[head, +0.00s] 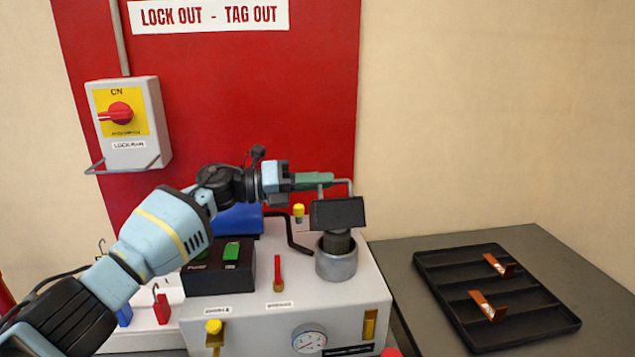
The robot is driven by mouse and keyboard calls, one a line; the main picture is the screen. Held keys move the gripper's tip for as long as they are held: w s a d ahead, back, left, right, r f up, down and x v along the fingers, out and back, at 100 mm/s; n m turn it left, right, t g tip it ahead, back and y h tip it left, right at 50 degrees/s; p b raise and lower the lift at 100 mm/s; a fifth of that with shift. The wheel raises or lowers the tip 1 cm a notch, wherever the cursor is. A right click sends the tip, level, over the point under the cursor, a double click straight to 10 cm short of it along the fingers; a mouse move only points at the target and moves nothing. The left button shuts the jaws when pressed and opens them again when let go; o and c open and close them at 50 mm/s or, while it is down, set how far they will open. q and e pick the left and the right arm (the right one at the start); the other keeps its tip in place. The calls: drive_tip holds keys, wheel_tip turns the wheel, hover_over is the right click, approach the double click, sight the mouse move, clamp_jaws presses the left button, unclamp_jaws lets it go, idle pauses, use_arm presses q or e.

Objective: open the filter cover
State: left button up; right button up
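The filter cover (338,213) is a dark square plate with a thin grey wire handle (351,186) on top. It stands tilted up above the round grey filter cup (336,264), with its dark face towards me. The ribbed dark filter (338,242) shows in the cup, just below the plate. My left gripper (322,180) reaches in from the left. Its green fingers look closed around the upper bar of the handle. The exact contact is small and partly hidden by the fingers. My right gripper is not in view.
The grey machine (255,320) carries a red lever (279,272), a black box with green buttons (219,267) and a gauge (308,338). A black tray (457,312) with two copper pieces lies on the table to the right. A lockout switch box (128,122) hangs on the red board.

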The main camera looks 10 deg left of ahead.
use_arm(q)
drive_tip(key=shift+o, duration=1.4)
drive_tip(key=shift+a, duration=0.1)
drive_tip(key=shift+s+a, duration=0.1)
drive_tip(key=shift+a, duration=0.25)
drive_tip(key=v, duration=0.7)
drive_tip(key=shift+b, duration=0.45)
drive_tip(key=shift+d, duration=0.1)
